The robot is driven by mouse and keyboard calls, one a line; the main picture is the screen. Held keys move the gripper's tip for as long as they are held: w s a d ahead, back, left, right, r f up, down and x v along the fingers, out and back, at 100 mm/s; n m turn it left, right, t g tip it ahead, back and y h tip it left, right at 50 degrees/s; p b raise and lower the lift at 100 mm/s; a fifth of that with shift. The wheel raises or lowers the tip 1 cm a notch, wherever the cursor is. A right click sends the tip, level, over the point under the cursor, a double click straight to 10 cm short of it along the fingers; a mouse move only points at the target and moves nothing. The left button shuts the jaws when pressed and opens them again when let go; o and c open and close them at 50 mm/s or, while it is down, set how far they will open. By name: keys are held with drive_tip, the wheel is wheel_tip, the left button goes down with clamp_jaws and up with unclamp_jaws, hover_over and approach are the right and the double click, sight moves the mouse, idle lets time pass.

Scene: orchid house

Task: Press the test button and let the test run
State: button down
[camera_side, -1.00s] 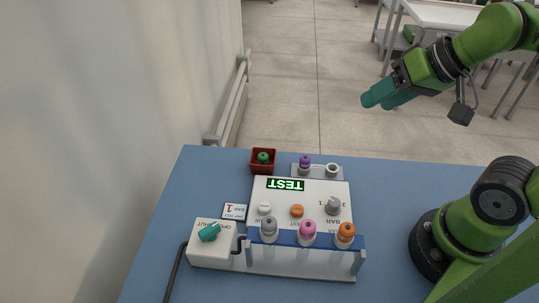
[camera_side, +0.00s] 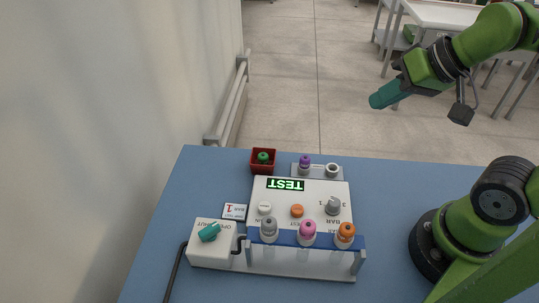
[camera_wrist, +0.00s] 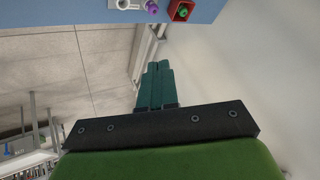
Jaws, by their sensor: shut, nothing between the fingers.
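A white test panel (camera_side: 261,188) lies on the blue bench. On the panel are a white button (camera_side: 264,207), an orange button (camera_side: 297,210) and a grey knob (camera_side: 333,205) beside the word BAR. My gripper (camera_side: 377,100) is shut and empty, high in the air beyond the bench's far edge, well away from the panel. Its teal fingers (camera_wrist: 155,86) lie together in the wrist view.
A rack (camera_side: 288,240) with grey, pink and orange capped vials stands along the panel's near side.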

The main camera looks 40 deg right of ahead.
drive_tip(key=shift+f, duration=0.1)
idle(0.7)
drive_tip(key=m+g+y, duration=0.6)
drive_tip(key=m+g, duration=0.4)
drive_tip(key=m, duration=0.8)
hover_over(299, 205)
wheel_tip(299, 205, down, 10)
drive_tip(key=shift+m+y, duration=0.3)
drive_tip(key=shift+m, duration=0.2)
drive_tip(key=shift+f, duration=0.1)
drive_tip(key=shift+f, duration=4.4)
